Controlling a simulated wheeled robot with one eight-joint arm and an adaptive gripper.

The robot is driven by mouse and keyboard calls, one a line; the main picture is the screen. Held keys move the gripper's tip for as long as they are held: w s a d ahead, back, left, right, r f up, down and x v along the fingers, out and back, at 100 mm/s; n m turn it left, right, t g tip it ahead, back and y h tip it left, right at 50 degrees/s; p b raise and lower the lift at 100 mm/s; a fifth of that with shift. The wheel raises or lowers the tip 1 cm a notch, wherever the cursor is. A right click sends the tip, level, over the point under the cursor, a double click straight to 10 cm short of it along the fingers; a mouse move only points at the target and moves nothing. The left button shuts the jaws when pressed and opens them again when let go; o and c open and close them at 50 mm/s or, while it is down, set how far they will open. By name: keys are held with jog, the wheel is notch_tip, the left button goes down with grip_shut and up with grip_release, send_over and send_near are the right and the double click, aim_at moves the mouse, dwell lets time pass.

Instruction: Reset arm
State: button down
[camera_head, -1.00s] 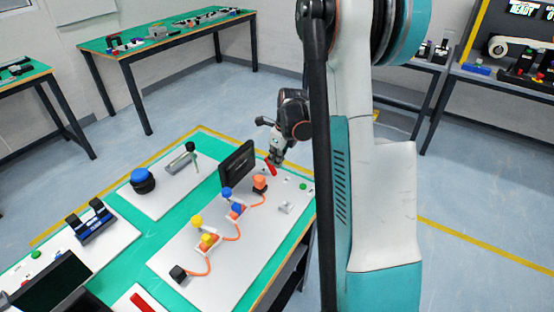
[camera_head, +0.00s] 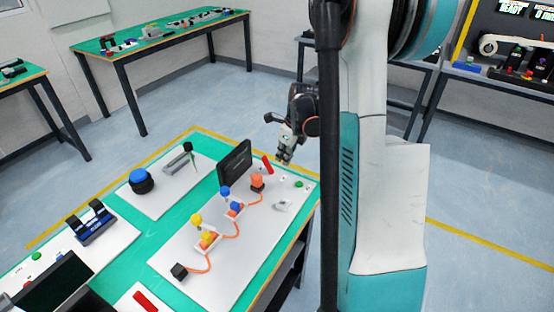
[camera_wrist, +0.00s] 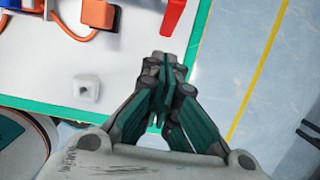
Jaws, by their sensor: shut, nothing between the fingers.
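My gripper (camera_head: 284,160) hangs at the far right corner of the green-topped table, above the white board's right end. In the wrist view my gripper (camera_wrist: 166,66) has its fingertips together with nothing between them. It is over the green table edge, close to the red lever (camera_wrist: 173,16) but apart from it as far as I can tell. In the head view the red lever (camera_head: 267,165) stands just left of the gripper. My upright arm covers much of the middle right of the head view.
The white board (camera_head: 232,262) carries yellow, blue and orange knobs joined by orange cords. A black screen (camera_head: 235,161) stands behind them. A blue button (camera_head: 141,181) is on another board. A grey-white block (camera_wrist: 86,90) lies left of the gripper. Floor is clear right of the table.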

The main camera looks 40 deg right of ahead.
jog(key=p+v, duration=0.2)
jog(key=v, duration=0.6)
jog(key=shift+d+r, duration=0.15)
jog(key=shift+r, duration=0.05)
